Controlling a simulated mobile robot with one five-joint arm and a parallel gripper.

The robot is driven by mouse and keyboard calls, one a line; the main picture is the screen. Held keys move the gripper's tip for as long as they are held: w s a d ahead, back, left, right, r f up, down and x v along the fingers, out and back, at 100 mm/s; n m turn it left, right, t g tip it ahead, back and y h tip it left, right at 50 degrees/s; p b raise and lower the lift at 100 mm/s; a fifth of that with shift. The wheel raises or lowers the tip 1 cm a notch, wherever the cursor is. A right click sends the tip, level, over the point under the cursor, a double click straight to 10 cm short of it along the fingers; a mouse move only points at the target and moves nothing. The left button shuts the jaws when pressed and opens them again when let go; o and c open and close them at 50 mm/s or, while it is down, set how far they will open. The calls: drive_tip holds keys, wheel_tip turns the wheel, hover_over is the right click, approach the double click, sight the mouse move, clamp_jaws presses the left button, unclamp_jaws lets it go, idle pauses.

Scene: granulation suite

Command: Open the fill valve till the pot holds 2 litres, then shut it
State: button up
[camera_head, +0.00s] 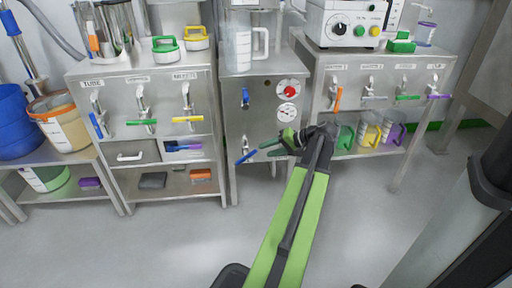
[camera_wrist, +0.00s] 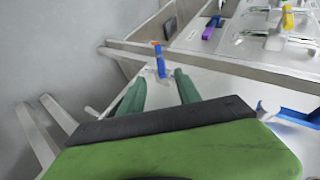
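A steel cabinet (camera_head: 263,128) in the middle carries a blue upright valve handle (camera_head: 245,97). Lower down is a blue lever (camera_head: 246,156), slanting. My gripper (camera_head: 270,148) is in front of the cabinet's lower part, just right of this lever. In the wrist view my gripper (camera_wrist: 160,75) is open, with its green fingers apart. A blue lever with an orange tip (camera_wrist: 159,62) lies between and just past the fingertips, with no clear contact. The upper blue handle also shows there (camera_wrist: 296,117). A clear jug (camera_head: 242,48) stands on the cabinet. I cannot tell any liquid level.
The cabinet also has a red button (camera_head: 291,90) and a round dial (camera_head: 288,114). A left bench (camera_head: 137,83) and a right bench (camera_head: 365,64) carry rows of coloured tap levers. Several coloured jugs (camera_head: 369,133) stand below the right one. The floor in front is clear.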

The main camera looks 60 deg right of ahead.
drive_tip(key=a+p+v, duration=0.1)
drive_tip(key=p+v, duration=0.2)
drive_tip(key=v, duration=0.4)
drive_tip(key=shift+s+d, duration=0.25)
drive_tip(key=shift+d, duration=0.25)
